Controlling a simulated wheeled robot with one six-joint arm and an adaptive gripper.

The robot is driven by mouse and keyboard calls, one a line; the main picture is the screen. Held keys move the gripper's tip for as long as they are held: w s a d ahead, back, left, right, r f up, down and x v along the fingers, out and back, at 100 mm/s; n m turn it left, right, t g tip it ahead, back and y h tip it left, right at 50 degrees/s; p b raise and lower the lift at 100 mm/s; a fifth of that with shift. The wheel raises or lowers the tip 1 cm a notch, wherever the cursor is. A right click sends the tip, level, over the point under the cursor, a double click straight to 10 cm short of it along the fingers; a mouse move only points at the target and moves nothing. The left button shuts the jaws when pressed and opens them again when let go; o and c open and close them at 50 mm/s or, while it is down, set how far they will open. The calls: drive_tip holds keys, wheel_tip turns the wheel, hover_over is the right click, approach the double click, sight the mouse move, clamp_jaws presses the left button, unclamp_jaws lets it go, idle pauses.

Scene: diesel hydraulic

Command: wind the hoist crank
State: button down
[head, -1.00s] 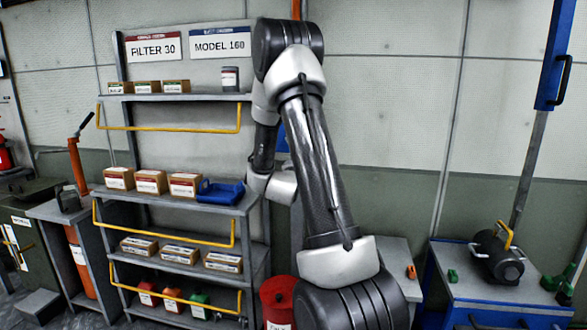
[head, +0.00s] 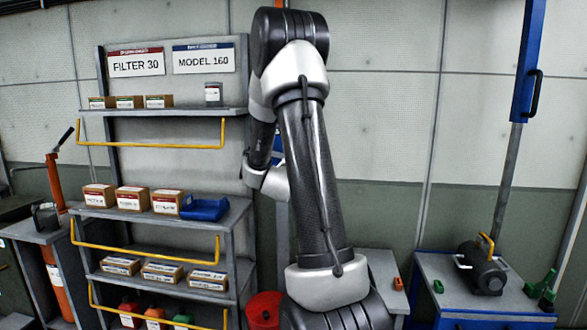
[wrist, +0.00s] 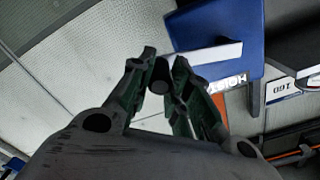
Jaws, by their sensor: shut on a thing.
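The blue hoist housing (wrist: 225,35), with a partly readable white HOIST label, fills the upper right of the wrist view. A pale flat crank arm (wrist: 215,56) runs across its front toward my fingertips. My gripper (wrist: 162,62) is shut on the dark round crank handle (wrist: 159,82), which sits between the two fingers near their tips. In the head view my arm covers the gripper and nearly all of the hoist; only a small blue patch (head: 278,146) shows beside the arm.
Left of my arm stands a grey shelf rack (head: 160,112) with boxes and yellow rails. A red container (head: 264,309) stands low beside my arm. At right are a blue-edged bench (head: 470,303) with a dark cylindrical machine (head: 482,268) and a blue post unit (head: 527,70).

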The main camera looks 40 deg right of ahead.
drive_tip(key=shift+s+d+r, duration=0.1)
drive_tip(key=shift+d+r, duration=0.05)
drive_tip(key=shift+r, duration=0.35)
drive_tip(key=c, duration=1.3)
unclamp_jaws()
drive_tip(key=shift+f, duration=0.1)
drive_tip(key=v, duration=1.2)
drive_tip(key=shift+o, duration=0.2)
